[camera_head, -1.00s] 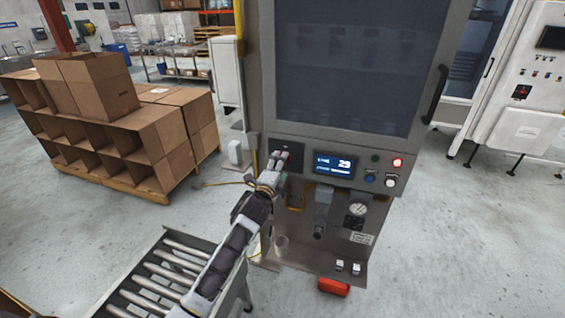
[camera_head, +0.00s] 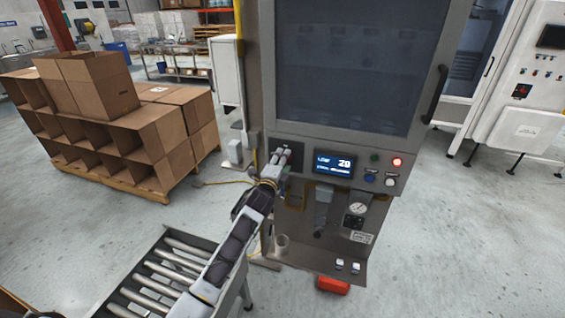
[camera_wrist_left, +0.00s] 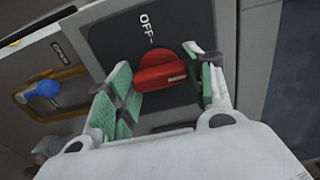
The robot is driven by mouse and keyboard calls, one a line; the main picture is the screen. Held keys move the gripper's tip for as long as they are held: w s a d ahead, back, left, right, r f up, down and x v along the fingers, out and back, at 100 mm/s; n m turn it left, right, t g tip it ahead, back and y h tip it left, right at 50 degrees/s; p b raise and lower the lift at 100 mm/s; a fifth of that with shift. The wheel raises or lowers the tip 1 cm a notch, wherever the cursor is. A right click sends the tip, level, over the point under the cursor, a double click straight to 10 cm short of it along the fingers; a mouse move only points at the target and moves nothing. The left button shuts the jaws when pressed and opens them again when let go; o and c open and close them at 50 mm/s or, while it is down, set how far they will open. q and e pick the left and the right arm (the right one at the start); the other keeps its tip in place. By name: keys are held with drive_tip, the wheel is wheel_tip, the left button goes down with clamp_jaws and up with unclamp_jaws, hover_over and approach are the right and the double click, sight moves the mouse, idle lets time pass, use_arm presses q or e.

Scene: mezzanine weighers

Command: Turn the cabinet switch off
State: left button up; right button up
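The cabinet switch is a red rotary knob (camera_wrist_left: 160,70) on a black plate (camera_wrist_left: 105,40) with the word OFF printed beside it, in the left wrist view. The knob's ridge lies crosswise in that view, not lined up with the OFF mark. My left gripper (camera_wrist_left: 158,72) is open, with one green-padded finger on each side of the knob; whether either finger touches it, I cannot tell. In the head view my left gripper (camera_head: 281,157) is at the left of the cabinet (camera_head: 258,80) front panel and hides the knob. My right gripper is not in view.
A lit display (camera_head: 333,164), a glowing red lamp (camera_head: 397,162) and buttons sit right of the switch. A blue-handled valve (camera_wrist_left: 43,90) is left in the wrist view. A roller conveyor (camera_head: 165,270) stands below my arm. Cardboard boxes (camera_head: 95,85) are at left.

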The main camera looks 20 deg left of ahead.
use_arm(q)
drive_tip(key=c, duration=0.4)
drive_tip(key=shift+n, duration=0.4)
drive_tip(key=shift+f+n+p, duration=0.1)
drive_tip(key=shift+n+p, duration=2.75)
drive_tip(key=shift+n, duration=5.75)
drive_tip(key=o, duration=1)
